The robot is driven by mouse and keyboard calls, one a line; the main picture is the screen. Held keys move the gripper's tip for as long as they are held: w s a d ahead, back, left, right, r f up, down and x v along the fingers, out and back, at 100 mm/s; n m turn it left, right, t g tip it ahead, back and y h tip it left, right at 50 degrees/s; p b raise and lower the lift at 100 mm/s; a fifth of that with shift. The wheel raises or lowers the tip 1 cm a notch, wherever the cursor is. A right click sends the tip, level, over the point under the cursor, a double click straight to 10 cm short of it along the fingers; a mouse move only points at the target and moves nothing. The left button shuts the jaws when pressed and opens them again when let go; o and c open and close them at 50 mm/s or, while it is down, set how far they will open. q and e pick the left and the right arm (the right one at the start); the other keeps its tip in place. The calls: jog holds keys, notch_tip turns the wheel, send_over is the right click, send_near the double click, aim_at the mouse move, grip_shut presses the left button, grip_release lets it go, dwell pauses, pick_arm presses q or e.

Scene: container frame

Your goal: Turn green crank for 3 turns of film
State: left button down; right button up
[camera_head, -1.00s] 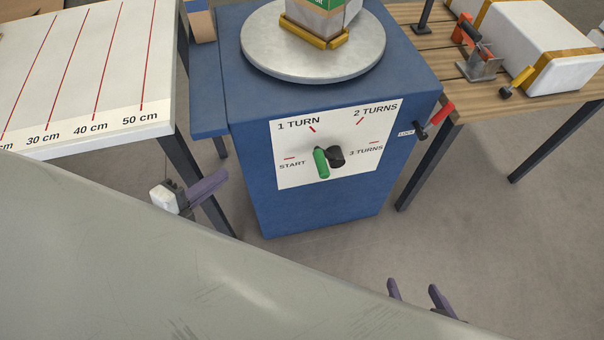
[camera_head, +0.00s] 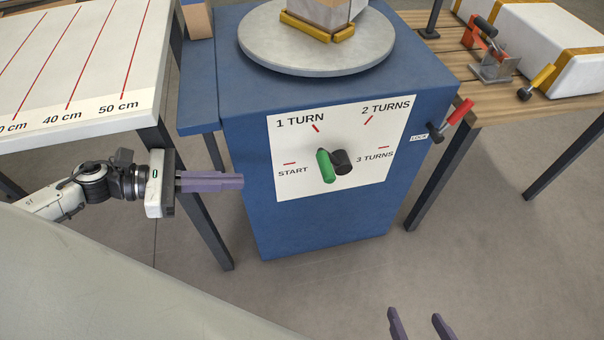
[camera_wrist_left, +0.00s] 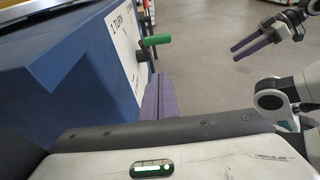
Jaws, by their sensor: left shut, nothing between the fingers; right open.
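The green crank handle (camera_head: 325,166) sticks out of the white dial plate (camera_head: 300,185) on the front of a blue cabinet (camera_head: 320,228). A black hub (camera_head: 342,162) is beside the handle. The handle sits between the START and 3 TURNS marks, below 1 TURN. My left gripper (camera_head: 240,181) is shut and empty, left of the dial plate and apart from the handle. In the left wrist view the green handle (camera_wrist_left: 157,40) shows beyond the shut fingers (camera_wrist_left: 160,88). My right gripper (camera_head: 420,318) is open and empty at the bottom; it also shows in the left wrist view (camera_wrist_left: 233,50).
A grey turntable (camera_head: 270,58) with a box (camera_head: 325,12) tops the cabinet. A red lock lever (camera_head: 460,112) is on its right side. A marked white table (camera_head: 80,60) stands left, a wooden table (camera_head: 450,65) with clamps right. The floor in front is clear.

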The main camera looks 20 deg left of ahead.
pick_arm(q)
jog(key=r+x, duration=0.2)
jog(key=x, duration=1.3)
jog(key=shift+w+d+r, duration=0.25)
jog(key=shift+d+r, duration=0.1)
jog(key=shift+r, duration=0.05)
